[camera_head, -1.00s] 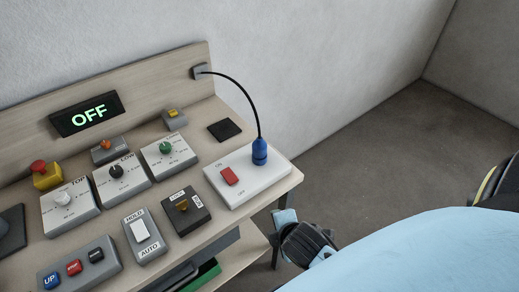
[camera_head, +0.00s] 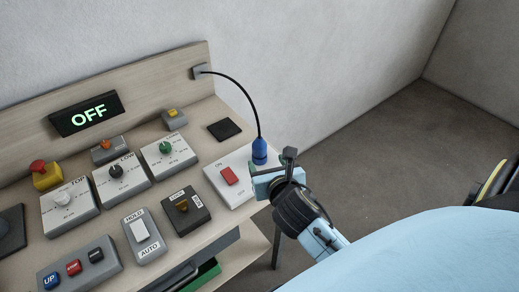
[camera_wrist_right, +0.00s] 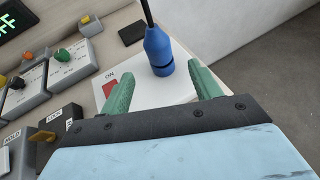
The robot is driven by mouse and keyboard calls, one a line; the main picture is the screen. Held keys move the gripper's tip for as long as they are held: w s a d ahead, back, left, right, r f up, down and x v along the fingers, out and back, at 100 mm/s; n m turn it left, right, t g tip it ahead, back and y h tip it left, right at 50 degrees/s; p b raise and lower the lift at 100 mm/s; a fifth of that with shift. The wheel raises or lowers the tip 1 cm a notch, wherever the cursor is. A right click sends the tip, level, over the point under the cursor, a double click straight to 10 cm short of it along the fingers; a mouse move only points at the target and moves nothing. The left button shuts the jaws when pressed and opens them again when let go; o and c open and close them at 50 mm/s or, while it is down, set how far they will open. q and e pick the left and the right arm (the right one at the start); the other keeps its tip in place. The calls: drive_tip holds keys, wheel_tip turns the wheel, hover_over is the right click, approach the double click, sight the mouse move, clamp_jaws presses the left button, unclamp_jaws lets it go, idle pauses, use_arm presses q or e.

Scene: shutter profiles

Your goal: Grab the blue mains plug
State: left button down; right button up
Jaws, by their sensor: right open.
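The blue mains plug (camera_head: 259,151) stands upright on the white switch panel (camera_head: 220,165), with a black cable rising from its top. It also shows in the right wrist view (camera_wrist_right: 158,50), ahead of my fingers. My right gripper (camera_head: 271,167) is just in front of the plug in the head view and partly covers the panel. In the right wrist view its two green fingers (camera_wrist_right: 163,88) are spread apart, with nothing between their tips; the plug stands beyond them, roughly centred. My left gripper is not in view.
A red rocker switch (camera_head: 229,175) sits on the panel left of the plug. Several knobs and switch boxes fill the bench to the left. Open floor lies right.

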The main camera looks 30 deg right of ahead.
sight(261, 153)
drive_tip(key=b+x, duration=0.1)
drive_tip(key=x, duration=0.7)
drive_tip(key=shift+w, duration=0.4)
drive_tip(key=c, duration=1.1)
